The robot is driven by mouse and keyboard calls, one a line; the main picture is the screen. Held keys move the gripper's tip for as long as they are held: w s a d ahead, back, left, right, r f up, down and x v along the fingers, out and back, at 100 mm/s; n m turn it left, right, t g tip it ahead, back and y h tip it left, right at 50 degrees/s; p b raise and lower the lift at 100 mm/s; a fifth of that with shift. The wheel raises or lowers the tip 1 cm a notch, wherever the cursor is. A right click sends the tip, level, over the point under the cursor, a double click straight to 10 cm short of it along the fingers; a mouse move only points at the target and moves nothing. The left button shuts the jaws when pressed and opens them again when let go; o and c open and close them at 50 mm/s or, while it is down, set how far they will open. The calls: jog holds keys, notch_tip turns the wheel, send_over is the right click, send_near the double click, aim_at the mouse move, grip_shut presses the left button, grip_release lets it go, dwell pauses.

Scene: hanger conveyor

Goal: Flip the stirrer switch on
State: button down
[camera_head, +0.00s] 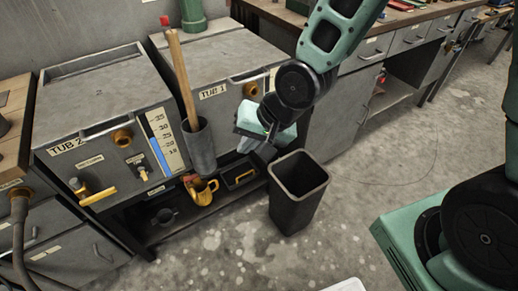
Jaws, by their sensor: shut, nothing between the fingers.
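Two grey metal tubs stand side by side, TUB 2 (100,115) at left and TUB 1 (215,75) right of it. My gripper (265,150) is shut and empty, in front of TUB 1's right part. My arm and hand cover part of that panel, so any switch there is hidden.
A black bin (298,190) stands on the floor below and right of my gripper. A wooden-handled tool leans in a grey holder (198,147) between the panels. A yellow handle (98,196) juts from TUB 2. A yellow jug (201,191) sits on the low shelf. Floor at right is clear.

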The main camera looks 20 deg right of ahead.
jog(key=w+f+m+t+y+b, duration=0.1)
jog(key=w+f+m+t+b, duration=0.1)
jog(key=w+f+m+b, duration=0.25)
jog(key=w+d+f+m+t+y+b, duration=0.1)
jog(key=w+f+m+t+y+b, duration=0.1)
jog(key=f+m+b, duration=0.45)
jog(key=w+f+m+t+y+b, duration=0.1)
jog(key=w+f+b, duration=0.25)
jog(key=f, duration=0.45)
jog(key=w+d+f+m+t+h+b, duration=0.3)
jog(key=w+d+f+m+t+b, duration=0.3)
jog(key=m, duration=1.1)
jog(key=d+f+t+b, duration=0.3)
jog(key=d+t+b, duration=0.1)
jog(key=d+b, duration=0.1)
jog(key=shift+d+f+m+h+b, duration=0.25)
jog(key=shift+m+h+b, duration=0.15)
jog(key=shift+b, duration=0.25)
jog(key=shift+w, duration=0.15)
